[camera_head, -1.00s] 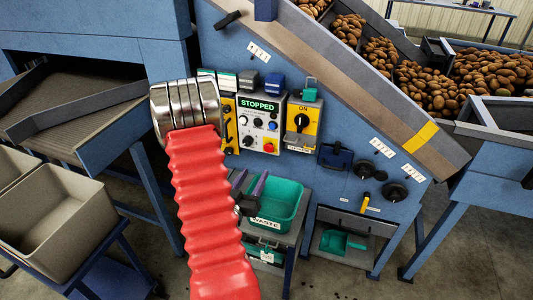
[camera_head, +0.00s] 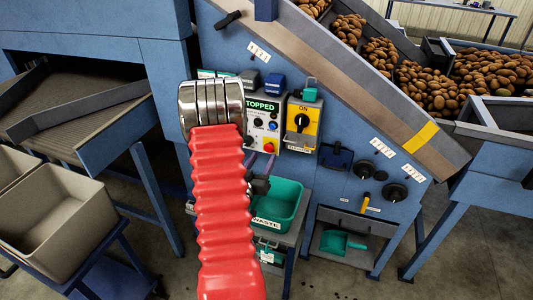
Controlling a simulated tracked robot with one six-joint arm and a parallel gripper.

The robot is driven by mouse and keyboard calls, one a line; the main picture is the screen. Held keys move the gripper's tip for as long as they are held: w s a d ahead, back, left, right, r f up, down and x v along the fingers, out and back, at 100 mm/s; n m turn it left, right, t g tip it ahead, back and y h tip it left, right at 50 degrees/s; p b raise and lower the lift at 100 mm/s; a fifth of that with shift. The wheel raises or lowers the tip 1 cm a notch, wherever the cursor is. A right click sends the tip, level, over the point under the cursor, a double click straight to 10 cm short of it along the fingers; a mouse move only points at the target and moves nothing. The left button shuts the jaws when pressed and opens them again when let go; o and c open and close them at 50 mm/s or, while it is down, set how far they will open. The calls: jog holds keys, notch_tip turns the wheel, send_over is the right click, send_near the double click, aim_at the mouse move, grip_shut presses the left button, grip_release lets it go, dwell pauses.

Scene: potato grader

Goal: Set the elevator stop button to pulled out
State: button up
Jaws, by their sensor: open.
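A control panel (camera_head: 255,124) with a lit STOPPED sign (camera_head: 264,106) is on the blue machine. At its lower right is a red button (camera_head: 269,144) on a yellow patch, which looks like the elevator stop button. I cannot tell whether it is pushed in or pulled out. My gripper (camera_head: 260,159) is open, its two purple fingers just below the panel and apart from each other. Nothing shows between them. My red-sleeved arm hides the panel's left side and part of the gripper.
A yellow box (camera_head: 313,117) with a black knob, marked ON, stands right of the panel. A green waste bin (camera_head: 299,198) is below. A sloping conveyor (camera_head: 345,80) runs above on the right. A grey crate (camera_head: 22,228) is at lower left.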

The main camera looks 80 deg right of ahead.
aim_at(268, 150)
jog(key=shift+s+d, duration=0.2)
jog(key=shift+d, duration=2.25)
jog(key=shift+c, duration=0.3)
grip_shut()
